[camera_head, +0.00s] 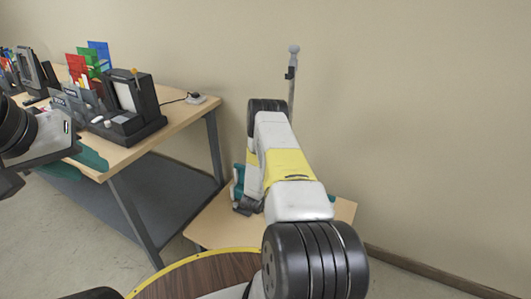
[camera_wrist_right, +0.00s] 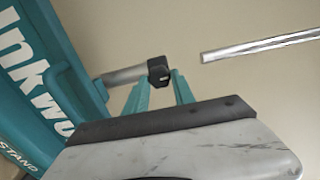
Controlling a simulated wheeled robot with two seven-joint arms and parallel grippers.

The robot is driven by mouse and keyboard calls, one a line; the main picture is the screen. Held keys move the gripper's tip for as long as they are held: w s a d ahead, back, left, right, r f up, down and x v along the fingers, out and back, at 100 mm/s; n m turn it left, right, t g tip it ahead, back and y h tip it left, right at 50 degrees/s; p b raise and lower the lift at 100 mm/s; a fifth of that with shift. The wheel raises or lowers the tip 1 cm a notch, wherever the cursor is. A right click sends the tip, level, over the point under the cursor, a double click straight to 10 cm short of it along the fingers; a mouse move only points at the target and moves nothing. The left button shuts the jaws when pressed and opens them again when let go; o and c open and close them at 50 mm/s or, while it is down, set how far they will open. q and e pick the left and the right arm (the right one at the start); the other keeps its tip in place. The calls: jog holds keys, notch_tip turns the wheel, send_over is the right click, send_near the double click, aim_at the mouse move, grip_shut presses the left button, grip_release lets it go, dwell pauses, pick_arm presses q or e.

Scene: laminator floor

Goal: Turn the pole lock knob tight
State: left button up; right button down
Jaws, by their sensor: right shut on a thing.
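The pole lock knob is a small black knob (camera_wrist_right: 158,71) at the end of a grey tube (camera_wrist_right: 126,75) in the right wrist view. My right gripper (camera_wrist_right: 160,82) has its two teal fingers on either side of it and is shut on it. A silver pole (camera_wrist_right: 262,44) lies farther right in that view, with bare wall showing between. In the head view a thin pole (camera_head: 291,90) with a dark clip and round top stands beyond my right arm, which hides the right gripper.
A teal stand body with white lettering (camera_wrist_right: 35,75) fills the left of the wrist view. A low wooden table (camera_head: 207,228) is under my right arm. The wall is close behind; floor at right is clear.

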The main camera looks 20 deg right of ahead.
jog(key=shift+f, duration=0.1)
jog(key=c, duration=1.1)
grip_release()
jog(key=v, duration=0.8)
